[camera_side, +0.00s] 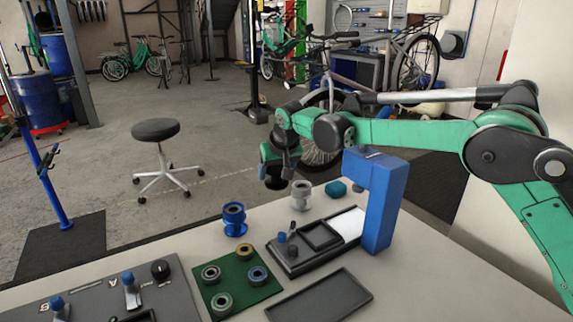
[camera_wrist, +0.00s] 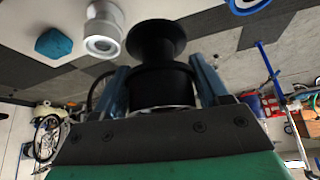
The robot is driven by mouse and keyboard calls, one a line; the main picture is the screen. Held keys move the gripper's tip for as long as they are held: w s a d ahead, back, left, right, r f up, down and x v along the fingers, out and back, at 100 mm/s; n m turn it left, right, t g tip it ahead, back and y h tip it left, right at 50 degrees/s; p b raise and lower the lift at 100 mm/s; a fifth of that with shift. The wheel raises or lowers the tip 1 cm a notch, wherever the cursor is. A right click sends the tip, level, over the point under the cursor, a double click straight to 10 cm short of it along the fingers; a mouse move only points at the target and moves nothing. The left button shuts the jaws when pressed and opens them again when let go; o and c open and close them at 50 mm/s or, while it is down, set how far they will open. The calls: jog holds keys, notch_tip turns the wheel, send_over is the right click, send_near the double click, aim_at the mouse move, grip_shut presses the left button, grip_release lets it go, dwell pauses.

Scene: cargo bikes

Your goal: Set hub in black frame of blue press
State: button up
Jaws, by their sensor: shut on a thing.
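My gripper (camera_side: 280,166) is shut on a black spool-shaped hub (camera_wrist: 156,42). The blue press (camera_side: 376,203) stands on the right of the table. Its black frame (camera_side: 322,235), a square recess, lies on the dark base left of the upright and looks empty. My gripper is apart from the frame, to its upper left in the picture.
A blue hub (camera_side: 234,222), a pale grey hub (camera_side: 301,196) and a teal block (camera_side: 337,187) stand along the back of the table. A green mat (camera_side: 236,290) bears several bearing rings. A black tray (camera_side: 318,300) lies in front. A grey control panel (camera_side: 95,308) is at left.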

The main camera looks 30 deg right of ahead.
jog(key=s+d, duration=0.1)
jog(key=s, duration=0.2)
jog(key=s+d+f, duration=0.1)
jog(key=s, duration=0.3)
jog(key=s+d, duration=0.1)
jog(key=s, duration=0.3)
jog(key=shift+f, duration=0.3)
jog(key=shift+s+f, duration=0.15)
jog(key=shift+s, duration=0.15)
jog(key=shift+f, duration=2)
jog(key=shift+f, duration=0.85)
jog(key=o, duration=1.5)
